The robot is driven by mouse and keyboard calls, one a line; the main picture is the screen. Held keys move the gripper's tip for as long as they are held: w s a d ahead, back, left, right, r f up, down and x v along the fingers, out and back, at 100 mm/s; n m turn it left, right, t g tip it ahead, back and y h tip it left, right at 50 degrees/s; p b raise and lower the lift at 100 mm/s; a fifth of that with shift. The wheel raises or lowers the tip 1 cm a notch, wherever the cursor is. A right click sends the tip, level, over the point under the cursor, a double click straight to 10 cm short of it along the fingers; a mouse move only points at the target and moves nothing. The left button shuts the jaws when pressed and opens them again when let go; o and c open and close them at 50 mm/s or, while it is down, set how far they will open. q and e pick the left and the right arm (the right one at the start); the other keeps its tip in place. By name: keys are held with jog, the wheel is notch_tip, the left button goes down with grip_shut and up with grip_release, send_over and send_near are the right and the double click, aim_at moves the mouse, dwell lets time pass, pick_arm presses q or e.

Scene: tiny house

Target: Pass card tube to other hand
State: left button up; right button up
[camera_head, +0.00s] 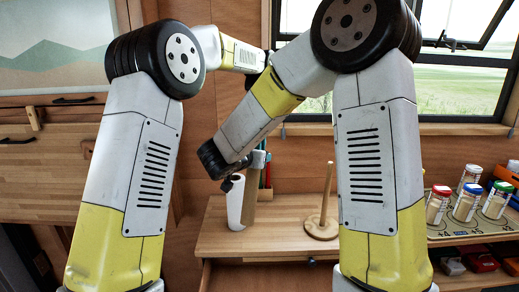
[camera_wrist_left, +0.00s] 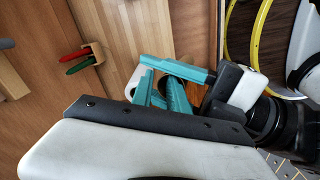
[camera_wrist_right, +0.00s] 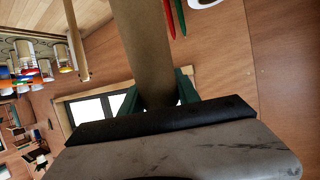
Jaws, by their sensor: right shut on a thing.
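The card tube (camera_wrist_right: 147,45) is a plain brown cylinder. In the right wrist view it stands between the teal fingers of my right gripper (camera_wrist_right: 160,95), which is shut on it, and it runs up out of the top. In the head view the tube (camera_head: 250,202) hangs above the shelf under my right gripper (camera_head: 246,170). In the left wrist view the tube's brown end (camera_wrist_left: 195,93) shows among the right gripper's teal fingers. My left gripper (camera_wrist_left: 160,90) has its fingers apart, close to the right gripper. In the head view the left gripper is hidden behind the right arm.
A white cylinder (camera_head: 235,210) is beside the tube. A wooden post on a round base (camera_head: 322,225) stands on the shelf (camera_head: 285,236). Several jars (camera_head: 466,203) stand at the right.

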pick_arm(q)
jog(key=shift+d, duration=0.15)
jog(key=shift+c, duration=0.3)
pick_arm(e)
jog(key=shift+a, duration=0.15)
pick_arm(q)
grip_shut()
jog(key=shift+r, duration=0.1)
jog(key=shift+w+d, duration=0.1)
pick_arm(e)
jog(key=shift+s+a+f, duration=0.1)
jog(key=shift+a, duration=0.05)
jog(key=o, duration=1.2)
jog(key=shift+o, duration=0.9)
